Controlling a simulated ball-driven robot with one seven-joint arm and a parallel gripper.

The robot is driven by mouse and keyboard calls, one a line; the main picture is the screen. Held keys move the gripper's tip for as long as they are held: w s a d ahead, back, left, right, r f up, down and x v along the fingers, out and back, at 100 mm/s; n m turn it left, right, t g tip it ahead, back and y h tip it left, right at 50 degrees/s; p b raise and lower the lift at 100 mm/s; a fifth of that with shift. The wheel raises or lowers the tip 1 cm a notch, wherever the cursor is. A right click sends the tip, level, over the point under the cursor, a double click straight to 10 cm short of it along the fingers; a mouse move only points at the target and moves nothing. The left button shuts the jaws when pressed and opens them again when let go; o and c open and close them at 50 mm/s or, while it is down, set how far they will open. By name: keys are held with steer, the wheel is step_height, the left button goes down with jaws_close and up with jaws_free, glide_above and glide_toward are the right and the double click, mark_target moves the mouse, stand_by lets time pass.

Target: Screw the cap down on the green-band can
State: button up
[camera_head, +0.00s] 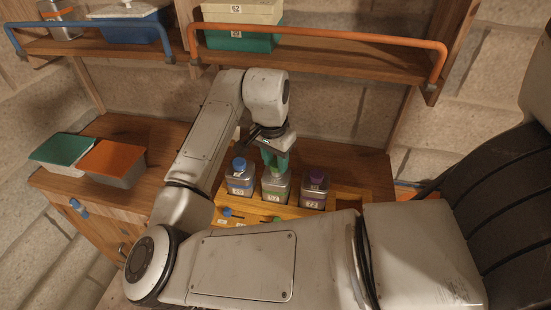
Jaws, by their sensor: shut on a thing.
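The green-band can (276,188) stands upright in the middle of a row of three metal cans on the wooden bench. My gripper (274,165) points down at its top, with teal fingers shut around the can's cap. The fingers cover the cap, so I cannot tell how it sits on the neck.
A can with a blue cap (240,177) stands close on the left, and a can with a purple cap (315,187) close on the right. Lidded boxes, one green (62,149) and one orange (112,160), sit at the left. A railed shelf (310,57) hangs above.

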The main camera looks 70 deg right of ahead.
steer(key=shift+f+b, duration=0.4)
steer(key=shift+f, duration=0.25)
stand_by(0.7)
steer(key=o, duration=0.4)
steer(key=shift+c, duration=0.2)
steer(key=c, duration=0.4)
steer(key=m+b, duration=0.1)
steer(key=m, duration=0.2)
steer(key=shift+f, duration=0.1)
steer(key=shift+c, duration=0.2)
steer(key=m, duration=0.2)
steer(key=m+b, duration=0.1)
steer(key=m, duration=0.2)
steer(key=shift+g+y+b, duration=0.3)
steer(key=shift+g, duration=0.1)
steer(key=m+b, duration=0.2)
steer(key=m, duration=0.4)
steer(key=shift+y, duration=0.4)
steer(key=m+b, duration=0.1)
steer(key=m, duration=0.4)
steer(key=shift+s+m+y+b, duration=0.1)
steer(key=shift+m+y+b, duration=0.2)
